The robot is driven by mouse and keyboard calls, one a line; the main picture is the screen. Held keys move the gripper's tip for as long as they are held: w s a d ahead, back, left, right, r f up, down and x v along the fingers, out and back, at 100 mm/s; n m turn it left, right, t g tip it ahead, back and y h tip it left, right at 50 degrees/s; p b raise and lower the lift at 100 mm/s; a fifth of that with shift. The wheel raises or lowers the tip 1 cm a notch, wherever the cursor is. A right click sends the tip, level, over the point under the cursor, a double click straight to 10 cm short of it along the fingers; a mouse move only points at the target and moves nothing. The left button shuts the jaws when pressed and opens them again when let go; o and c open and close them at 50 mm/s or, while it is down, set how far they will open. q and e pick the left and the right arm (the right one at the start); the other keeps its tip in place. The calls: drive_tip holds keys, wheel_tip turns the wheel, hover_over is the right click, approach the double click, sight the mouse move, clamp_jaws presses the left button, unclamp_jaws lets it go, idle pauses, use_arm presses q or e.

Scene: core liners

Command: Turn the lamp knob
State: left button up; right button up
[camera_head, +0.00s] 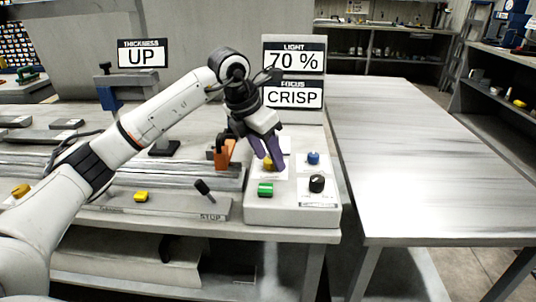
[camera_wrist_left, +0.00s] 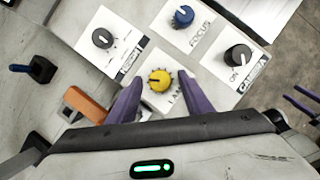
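The yellow knob (camera_head: 268,165) sits on the white control box (camera_head: 290,214). In the left wrist view the yellow knob (camera_wrist_left: 160,80) has a label beside it that seems to read LAMP, partly hidden by a finger. My left gripper (camera_head: 271,160) is open and points down at it. In the left wrist view the two purple fingers of my left gripper (camera_wrist_left: 160,84) lie on either side of the knob, with gaps between. Two purple fingertips of my right gripper (camera_wrist_left: 303,101) show apart at that view's right edge. The signs read LIGHT 70 % (camera_head: 294,61) and FOCUS CRISP (camera_head: 294,97).
An orange part (camera_head: 224,153) stands close left of the gripper. The table (camera_head: 420,150) to the right is bare.

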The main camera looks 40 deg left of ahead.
use_arm(q)
drive_tip(key=p+v, duration=0.1)
drive_tip(key=v, duration=0.9)
drive_tip(key=shift+r, duration=0.2)
